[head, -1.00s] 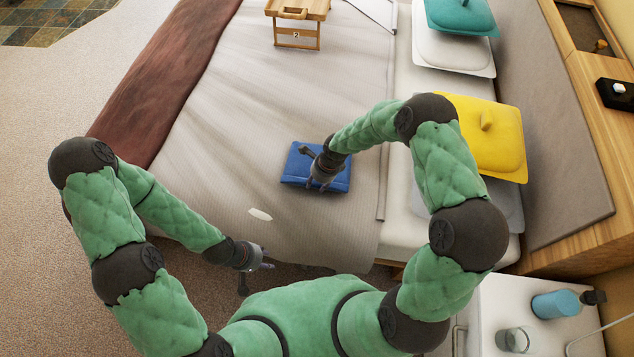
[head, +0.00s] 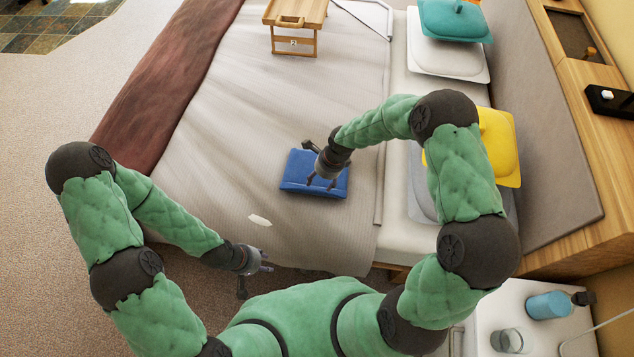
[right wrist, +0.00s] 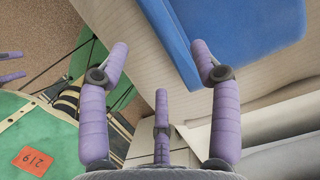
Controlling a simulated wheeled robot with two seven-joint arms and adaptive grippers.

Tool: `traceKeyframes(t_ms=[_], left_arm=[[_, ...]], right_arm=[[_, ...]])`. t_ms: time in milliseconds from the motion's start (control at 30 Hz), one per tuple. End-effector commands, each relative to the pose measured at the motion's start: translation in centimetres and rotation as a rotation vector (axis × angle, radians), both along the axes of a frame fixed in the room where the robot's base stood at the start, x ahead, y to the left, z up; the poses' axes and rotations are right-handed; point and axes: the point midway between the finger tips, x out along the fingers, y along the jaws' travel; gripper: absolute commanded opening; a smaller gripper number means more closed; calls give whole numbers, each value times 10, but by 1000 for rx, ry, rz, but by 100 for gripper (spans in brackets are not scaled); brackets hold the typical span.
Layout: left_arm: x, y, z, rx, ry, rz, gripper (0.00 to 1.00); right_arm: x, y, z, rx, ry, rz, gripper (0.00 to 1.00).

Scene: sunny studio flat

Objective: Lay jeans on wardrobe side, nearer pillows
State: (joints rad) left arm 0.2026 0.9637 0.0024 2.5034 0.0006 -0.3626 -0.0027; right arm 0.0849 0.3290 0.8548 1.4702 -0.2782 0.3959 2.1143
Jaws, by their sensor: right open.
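The jeans (head: 299,175) are a flat, folded blue bundle on the bed's pale cover, on the near half of the bed. My right gripper (head: 323,184) is over their right part in the head view, open with its fingers pointing down. In the right wrist view the jeans (right wrist: 235,40) fill the top right, beyond the open fingers (right wrist: 161,62); nothing is between the fingers. My left gripper (head: 257,279) is open and empty past the bed's near edge, low in the head view. The pillows stand along the headboard: yellow (head: 502,150), white (head: 448,58) and teal (head: 455,18).
A wooden bed tray (head: 294,22) stands at the bed's far part. A small white object (head: 260,220) lies left of the jeans. A brown throw (head: 165,85) covers the left end. A white nightstand (head: 478,335) holds a glass and a blue bottle. The cover's middle is clear.

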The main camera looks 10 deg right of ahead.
Motion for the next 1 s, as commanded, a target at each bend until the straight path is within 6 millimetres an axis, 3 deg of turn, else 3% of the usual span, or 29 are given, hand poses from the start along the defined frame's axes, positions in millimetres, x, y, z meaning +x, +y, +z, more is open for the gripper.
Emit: traceKeyframes(t_ms=[33, 200, 400, 533, 667, 1000], left_arm=[[0, 0, 6, 0, 0, 0, 40], [0, 0, 13, 0, 0, 0, 40], [0, 0, 15, 0, 0, 0, 40], [0, 0, 15, 0, 0, 0, 40], [0, 0, 15, 0, 0, 0, 40], [0, 0, 15, 0, 0, 0, 40]], right_arm=[[0, -3, 12, 0, -2, -1, 64], [-3, -8, 34, 0, 0, 0, 64], [-7, -9, 41, 2, -2, 19, 64], [-19, -3, 28, 10, -20, 139, 64], [-41, 7, 7, 23, -70, 365, 64], [-117, 30, -39, 25, -257, 1006, 64]])
